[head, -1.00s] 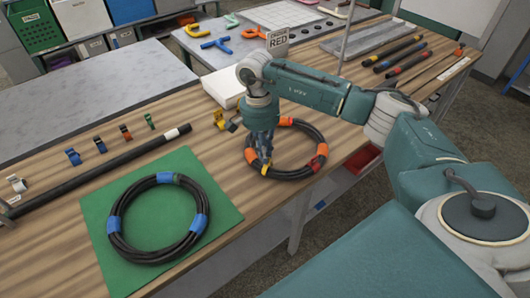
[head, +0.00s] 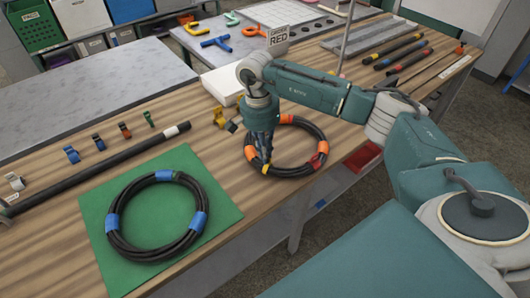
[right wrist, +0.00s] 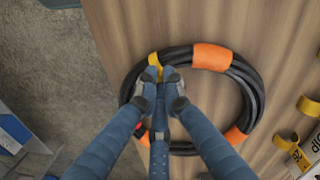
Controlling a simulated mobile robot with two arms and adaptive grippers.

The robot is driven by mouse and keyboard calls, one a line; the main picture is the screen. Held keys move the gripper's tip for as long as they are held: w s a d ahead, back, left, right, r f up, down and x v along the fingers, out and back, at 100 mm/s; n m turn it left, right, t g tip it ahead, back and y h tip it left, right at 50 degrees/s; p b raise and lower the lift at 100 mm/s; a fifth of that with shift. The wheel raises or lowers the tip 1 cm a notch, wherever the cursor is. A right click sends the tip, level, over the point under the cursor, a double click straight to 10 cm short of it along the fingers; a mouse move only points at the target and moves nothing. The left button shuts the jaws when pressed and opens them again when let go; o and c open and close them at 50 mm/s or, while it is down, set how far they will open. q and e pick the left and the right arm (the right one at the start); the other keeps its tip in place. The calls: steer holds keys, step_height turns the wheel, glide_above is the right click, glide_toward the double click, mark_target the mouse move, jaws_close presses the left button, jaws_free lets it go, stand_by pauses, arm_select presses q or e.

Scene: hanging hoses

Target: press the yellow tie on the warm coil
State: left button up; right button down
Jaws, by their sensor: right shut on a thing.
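The warm coil (head: 298,172) is a dark hose ring with orange wraps and a red tie (head: 316,160). It lies flat on the wooden bench. The yellow tie (head: 266,168) is on its near-left side and shows in the right wrist view (right wrist: 154,60) just beyond my fingertips. My right gripper (head: 263,156) points down at this spot, with its blue fingers shut on the yellow tie. In the right wrist view the fingers (right wrist: 161,75) come together over the hose and hide part of the tie. My left gripper is not in view.
A second coil with blue ties (head: 113,222) lies on a green mat (head: 222,205) at the left. Loose yellow ties (head: 221,117) lie behind my gripper, near a white block (head: 222,84) and a RED sign (head: 278,38). A straight dark hose (head: 95,172) lies left.

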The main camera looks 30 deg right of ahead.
steer(key=c, duration=1.8)
jaws_free()
steer(key=r, duration=0.8)
steer(key=w+r, duration=0.1)
steer(key=r, duration=0.3)
steer(key=shift+w+a, duration=0.1)
steer(key=shift+a, duration=0.05)
steer(key=shift+f, duration=0.1)
